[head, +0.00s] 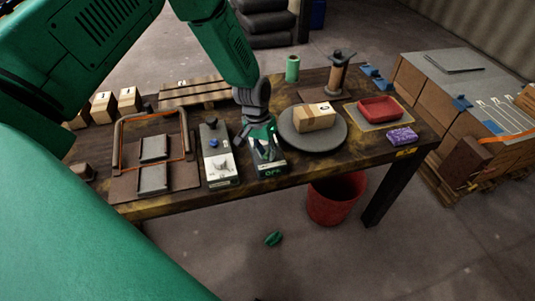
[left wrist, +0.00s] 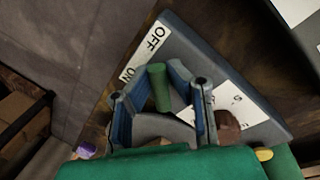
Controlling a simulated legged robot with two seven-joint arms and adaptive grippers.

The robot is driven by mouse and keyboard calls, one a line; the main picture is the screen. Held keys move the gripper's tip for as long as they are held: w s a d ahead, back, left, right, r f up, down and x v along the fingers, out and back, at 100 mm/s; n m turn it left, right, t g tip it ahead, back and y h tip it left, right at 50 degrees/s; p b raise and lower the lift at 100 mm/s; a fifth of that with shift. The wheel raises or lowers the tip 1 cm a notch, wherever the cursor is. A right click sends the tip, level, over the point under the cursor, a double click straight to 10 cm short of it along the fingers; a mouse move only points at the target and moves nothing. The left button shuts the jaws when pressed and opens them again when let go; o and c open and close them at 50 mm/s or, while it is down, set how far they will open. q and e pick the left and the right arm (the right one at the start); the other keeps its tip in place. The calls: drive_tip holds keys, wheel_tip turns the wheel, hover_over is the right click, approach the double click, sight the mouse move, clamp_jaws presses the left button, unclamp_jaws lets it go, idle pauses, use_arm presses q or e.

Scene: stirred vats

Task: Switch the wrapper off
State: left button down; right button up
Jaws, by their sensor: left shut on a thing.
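In the left wrist view the grey box (left wrist: 185,50) carries a white label with OFF and ON. A green lever (left wrist: 159,88) rises from it near that label; I cannot tell which setting it is at. My left gripper (head: 262,135) is over the box, and its fingers (left wrist: 162,95) are shut on the lever. The round grey turntable (head: 292,138) beside the box bears a carton (head: 314,118). My right gripper is not in view.
A grey box with a blue knob (head: 213,143) stands close left of the control box. Further left is a frame with grey pads (head: 153,150). At right are a red tray (head: 380,108) and a purple pack (head: 402,136). A red bin (head: 335,200) stands below the table.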

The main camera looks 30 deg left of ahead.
use_arm(q)
drive_tip(key=shift+w+r+m, duration=0.2)
drive_tip(key=shift+w+m, duration=0.3)
drive_tip(key=shift+w, duration=0.15)
drive_tip(key=c, duration=1.5)
unclamp_jaws()
drive_tip(key=shift+w+d, duration=0.1)
drive_tip(key=shift+d, duration=0.05)
drive_tip(key=shift+a, duration=0.2)
drive_tip(key=shift+w, duration=0.15)
drive_tip(key=r, duration=0.3)
drive_tip(key=s+a+r, duration=0.1)
drive_tip(key=r, duration=0.7)
drive_tip(key=shift+s+a+r, duration=0.1)
drive_tip(key=shift+s+a, duration=0.15)
drive_tip(key=shift+a, duration=0.15)
